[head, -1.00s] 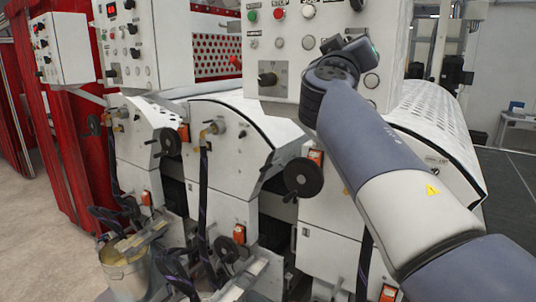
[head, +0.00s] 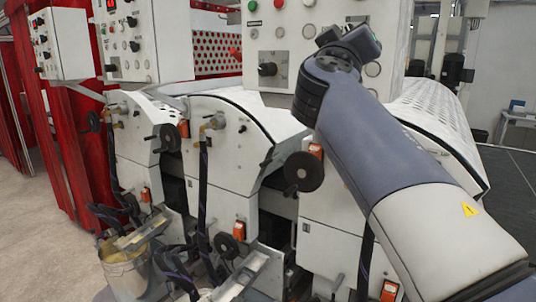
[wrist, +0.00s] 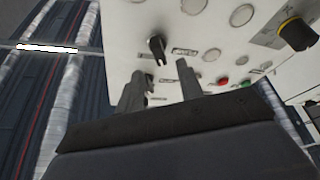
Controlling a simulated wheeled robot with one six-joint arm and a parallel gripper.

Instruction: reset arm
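My gripper (wrist: 161,82) shows in the wrist view with its two dark fingers apart and nothing between them. It points at the white control panel (wrist: 225,75) of the machine. A black knob (wrist: 157,48) lies just beyond the fingers; I cannot tell the exact gap. In the head view my arm (head: 385,150) reaches up from the lower right and ends in front of the same panel (head: 290,45). The gripper fingers cannot be made out there.
The roller coater (head: 230,120) fills the middle, with black handwheels (head: 303,171) and orange switches (head: 239,230) on its front. A metal bucket (head: 127,272) stands at the lower left. Open floor (head: 40,235) lies at far left. A yellow-ringed knob (wrist: 297,34) is on the panel.

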